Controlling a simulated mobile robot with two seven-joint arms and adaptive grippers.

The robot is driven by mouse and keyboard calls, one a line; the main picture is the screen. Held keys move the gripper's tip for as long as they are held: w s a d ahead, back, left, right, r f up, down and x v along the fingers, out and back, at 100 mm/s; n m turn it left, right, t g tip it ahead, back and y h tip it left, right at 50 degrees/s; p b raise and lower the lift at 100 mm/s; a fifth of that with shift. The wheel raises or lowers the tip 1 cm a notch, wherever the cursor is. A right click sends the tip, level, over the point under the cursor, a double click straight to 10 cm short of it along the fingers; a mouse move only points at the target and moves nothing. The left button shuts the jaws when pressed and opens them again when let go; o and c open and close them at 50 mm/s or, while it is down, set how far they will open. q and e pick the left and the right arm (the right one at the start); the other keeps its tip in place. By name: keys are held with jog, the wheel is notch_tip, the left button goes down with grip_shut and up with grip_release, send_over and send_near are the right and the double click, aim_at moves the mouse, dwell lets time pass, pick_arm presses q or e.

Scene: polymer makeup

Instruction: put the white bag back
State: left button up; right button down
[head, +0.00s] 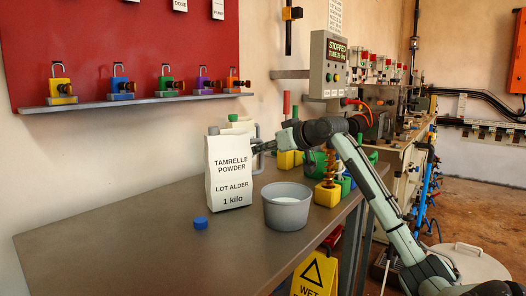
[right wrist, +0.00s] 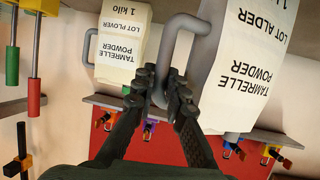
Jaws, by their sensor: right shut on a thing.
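The white bag (head: 228,185) marked Tamrelle Powder, Lot Alder, 1 kilo, is upright at the left of a grey bucket on the table. It also shows at the right of the right wrist view (right wrist: 243,62). My right gripper (head: 262,147) reaches it from the right; in the right wrist view the gripper (right wrist: 160,88) is shut on the grey handle (right wrist: 178,42) of this bag. Whether the bag's base touches the table is hard to tell. A second white bag, Lot Plover (right wrist: 120,45), is behind it, mostly hidden in the head view. My left gripper is not in view.
The grey bucket (head: 287,213) with white contents and a blue cap (head: 201,223) are near the bag. Coloured blocks (head: 327,195) crowd the right. A ledge with padlocks (head: 150,99) runs along the wall. The table's left part (head: 110,235) is clear.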

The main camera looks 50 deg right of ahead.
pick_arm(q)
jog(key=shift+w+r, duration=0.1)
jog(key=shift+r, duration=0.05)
pick_arm(e)
jog(key=shift+f, duration=0.15)
jog(key=c, duration=1.6)
grip_release()
jog(key=shift+o, duration=0.2)
pick_arm(q)
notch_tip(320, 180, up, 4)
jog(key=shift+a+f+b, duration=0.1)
jog(key=shift+b, duration=0.8)
pick_arm(e)
jog(key=d+v, duration=0.1)
jog(key=v, duration=1.1)
jog(key=shift+a, duration=0.45)
